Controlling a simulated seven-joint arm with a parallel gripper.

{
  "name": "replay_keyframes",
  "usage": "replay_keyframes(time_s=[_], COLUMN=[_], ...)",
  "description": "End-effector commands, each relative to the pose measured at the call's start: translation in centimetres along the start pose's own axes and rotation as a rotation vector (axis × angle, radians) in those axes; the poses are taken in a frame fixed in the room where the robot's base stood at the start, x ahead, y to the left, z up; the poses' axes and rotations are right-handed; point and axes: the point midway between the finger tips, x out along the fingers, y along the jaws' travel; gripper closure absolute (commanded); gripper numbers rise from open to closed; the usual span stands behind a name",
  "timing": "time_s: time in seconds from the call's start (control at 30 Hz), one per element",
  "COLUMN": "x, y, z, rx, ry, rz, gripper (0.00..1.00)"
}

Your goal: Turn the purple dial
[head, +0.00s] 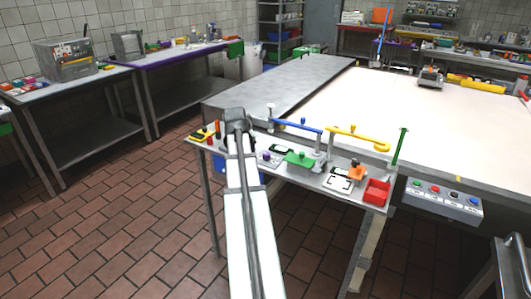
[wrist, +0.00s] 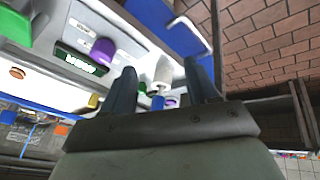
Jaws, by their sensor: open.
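A small purple dial (head: 266,156) sits on the narrow grey workbench just right of my arm in the head view. In the wrist view, a purple knob (wrist: 102,50) stands beside a small display with green characters, to the left of my fingers. My gripper (wrist: 160,70) is open, with its two dark fingers apart and not around that knob. A white cylinder (wrist: 163,70) appears between the fingers, and a second purple piece (wrist: 172,101) shows lower down. In the head view my gripper (head: 237,118) is over the bench's left part; its fingertips are not clear.
A button box (head: 443,197) hangs to the right. A large pale table (head: 390,110) lies behind.

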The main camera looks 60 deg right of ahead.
Motion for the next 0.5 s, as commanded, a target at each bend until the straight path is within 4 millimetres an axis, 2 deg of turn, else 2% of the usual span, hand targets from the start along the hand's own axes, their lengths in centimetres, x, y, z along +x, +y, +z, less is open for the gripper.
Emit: replay_keyframes(time_s=[0.03, 0.1, 0.23, 0.33, 0.5], x=[-1.6, -3.6, -7.1, -8.1, -8.0], y=[1.4, 3.0, 4.9, 5.7, 6.4], z=[-1.3, -2.4, -4.5, -5.0, -4.9], rx=[-0.037, -0.115, -0.329, -0.504, -0.813], ry=[0.012, 0.016, 0.003, -0.033, -0.116], rz=[0.017, 0.040, 0.076, 0.086, 0.070], gripper=[0.41, 0.41, 0.41, 0.41, 0.41])
